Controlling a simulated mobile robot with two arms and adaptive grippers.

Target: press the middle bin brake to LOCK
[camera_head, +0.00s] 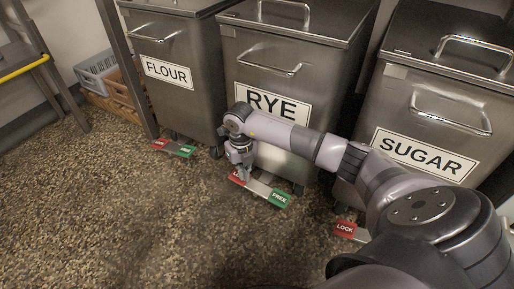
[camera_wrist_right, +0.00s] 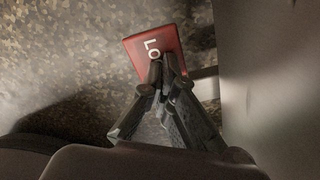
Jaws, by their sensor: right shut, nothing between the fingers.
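The middle bin is the steel RYE bin (camera_head: 268,77). Its brake bar at floor level has a red LOCK end (camera_head: 235,178) on the left and a green FREE end (camera_head: 279,198) on the right. My right gripper (camera_head: 243,176) points down at the red LOCK end and partly covers it. In the right wrist view the shut, empty fingertips (camera_wrist_right: 164,78) overlap the lower edge of the red LOCK plate (camera_wrist_right: 151,48). I cannot tell whether they touch it or how far it is pressed. My left gripper is not in view.
The FLOUR bin (camera_head: 183,82) stands left with its own brake bar (camera_head: 174,147). The SUGAR bin (camera_head: 440,100) stands right, its red LOCK end (camera_head: 346,229) partly beside my arm. Crates (camera_head: 98,72) sit at the back left. The speckled floor in front is clear.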

